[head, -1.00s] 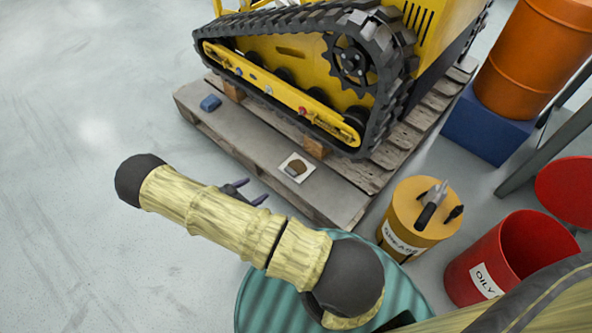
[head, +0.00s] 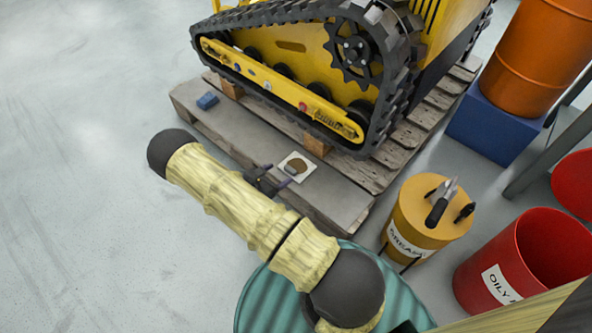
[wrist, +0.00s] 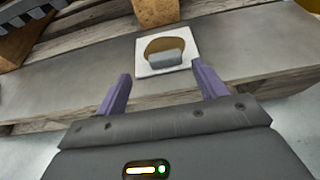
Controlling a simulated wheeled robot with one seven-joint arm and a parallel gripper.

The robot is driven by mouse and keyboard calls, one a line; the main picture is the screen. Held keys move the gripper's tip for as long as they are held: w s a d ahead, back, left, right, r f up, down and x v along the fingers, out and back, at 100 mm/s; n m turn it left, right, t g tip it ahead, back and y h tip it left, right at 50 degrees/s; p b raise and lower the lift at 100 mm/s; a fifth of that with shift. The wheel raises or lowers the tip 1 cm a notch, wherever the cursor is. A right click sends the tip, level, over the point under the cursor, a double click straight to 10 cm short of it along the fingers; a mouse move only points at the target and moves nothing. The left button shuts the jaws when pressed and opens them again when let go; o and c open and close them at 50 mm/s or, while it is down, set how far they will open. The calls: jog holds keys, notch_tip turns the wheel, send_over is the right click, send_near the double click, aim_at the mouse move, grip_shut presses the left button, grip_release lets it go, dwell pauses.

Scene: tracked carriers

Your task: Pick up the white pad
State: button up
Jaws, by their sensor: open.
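The white pad (head: 305,163) is a flat square with a brown round patch, lying on the grey board of the pallet below the yellow tracked machine. A small grey block (wrist: 166,58) sits on the brown patch of the pad (wrist: 144,67). My gripper (head: 278,176) is open and empty, just left of the pad in the head view. In the wrist view the two purple fingers of my gripper (wrist: 158,84) are spread apart, with the pad beyond and between their tips. The fingers do not appear to touch the pad.
The tracked machine (head: 290,85) stands on wooden blocks on the pallet (head: 335,200), behind the pad. A blue block (head: 207,101) lies on the board to the left. A yellow grease can (head: 412,222), red bin (head: 500,262) and teal drum (head: 262,300) stand nearby.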

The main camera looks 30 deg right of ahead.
aim_at(289, 170)
jog(key=shift+d+f+b, duration=0.35)
jog(key=shift+d+b, duration=0.2)
jog(key=shift+b, duration=0.1)
jog(key=b+x, duration=0.3)
jog(key=x, duration=0.1)
jog(key=shift+s+r, duration=0.15)
jog(key=c, duration=1.1)
jog(key=shift+c, duration=0.2)
jog(key=shift+r, duration=0.15)
notch_tip(289, 170, up, 10)
jog(key=p, duration=0.6)
jog(key=shift+p, duration=0.35)
